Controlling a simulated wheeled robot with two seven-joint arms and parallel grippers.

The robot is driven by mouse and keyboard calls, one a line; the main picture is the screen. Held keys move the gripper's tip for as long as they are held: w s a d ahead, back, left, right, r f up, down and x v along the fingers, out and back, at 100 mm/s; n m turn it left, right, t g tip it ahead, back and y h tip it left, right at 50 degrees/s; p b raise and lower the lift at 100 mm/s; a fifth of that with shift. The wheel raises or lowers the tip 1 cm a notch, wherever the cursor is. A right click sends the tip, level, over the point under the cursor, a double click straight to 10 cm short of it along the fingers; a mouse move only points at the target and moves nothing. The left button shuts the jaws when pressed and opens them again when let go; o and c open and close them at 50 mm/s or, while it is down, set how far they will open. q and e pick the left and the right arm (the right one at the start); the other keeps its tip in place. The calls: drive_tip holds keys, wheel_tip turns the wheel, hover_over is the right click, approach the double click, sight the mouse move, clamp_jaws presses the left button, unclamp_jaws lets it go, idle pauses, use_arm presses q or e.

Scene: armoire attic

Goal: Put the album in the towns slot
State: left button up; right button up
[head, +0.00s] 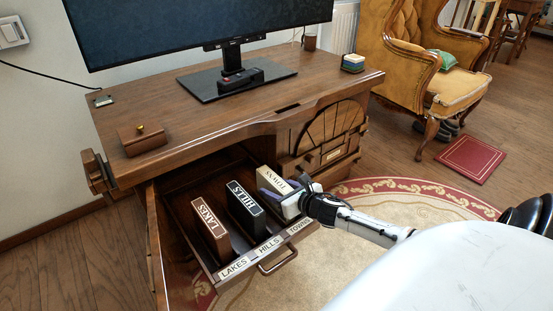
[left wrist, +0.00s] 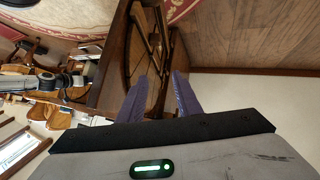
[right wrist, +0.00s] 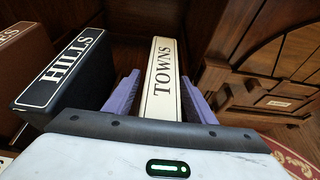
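The cream TOWNS album (head: 272,180) is at the right side of the open drawer (head: 213,274), behind the TOWNS label (head: 299,226). Its lettered spine shows in the right wrist view (right wrist: 162,80). My right gripper (head: 283,193) has one finger on each side of this album. Whether the fingers press on it I cannot tell; its lower part is hidden. The black HILLS album (head: 245,208) and the brown LAKES album (head: 211,228) stand to its left, behind their own labels. My left gripper (left wrist: 160,75) is open and empty, seen only in the left wrist view.
The desk top (head: 200,140) overhangs the drawer's back. A carved fan panel (head: 330,133) is close to the right of the drawer. A wooden box (head: 142,140) and a monitor (head: 200,30) stand on the desk. A dark red flat item (head: 470,158) lies on the floor beside the armchair (head: 425,60).

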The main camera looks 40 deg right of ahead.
drive_tip(key=shift+r, duration=0.25)
use_arm(q)
drive_tip(key=shift+g+y, duration=0.5)
drive_tip(key=shift+y, duration=0.4)
drive_tip(key=a+f+p, duration=0.1)
drive_tip(key=p, duration=0.1)
drive_tip(key=s+a+f+p, duration=0.1)
drive_tip(key=p, duration=0.1)
drive_tip(key=shift+a+f+p, duration=0.35)
drive_tip(key=shift+a+f, duration=0.05)
use_arm(e)
drive_tip(key=v, duration=1.2)
